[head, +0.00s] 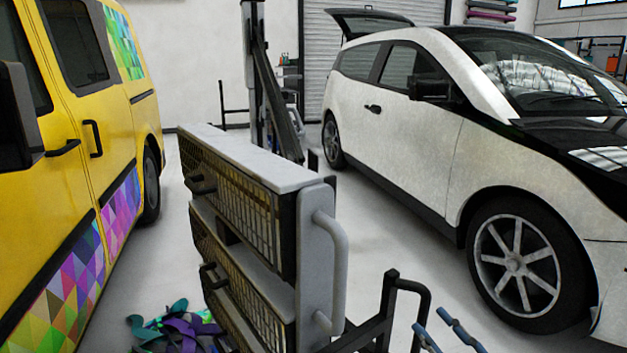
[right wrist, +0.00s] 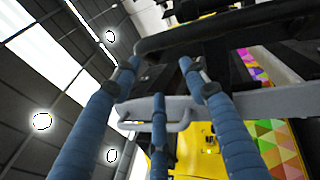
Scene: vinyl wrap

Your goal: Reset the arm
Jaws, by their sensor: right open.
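My right gripper (head: 441,334) shows only as blue fingertips at the bottom edge of the head view, to the right of the grey drawer cart. In the right wrist view its blue-wrapped fingers (right wrist: 158,88) are spread apart, with nothing held between them. They point up toward a grey bar (right wrist: 185,110) and dark parts; I cannot tell whether they touch these. The rest of the right arm is hidden in the head view. My left gripper is in neither view.
The grey cart (head: 253,157) with a side handle stands close in front. A black tube frame (head: 390,300) rises beside the fingertips. A yellow van (head: 120,130) is at left, a white car (head: 410,150) at right. Vinyl scraps (head: 180,330) lie below.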

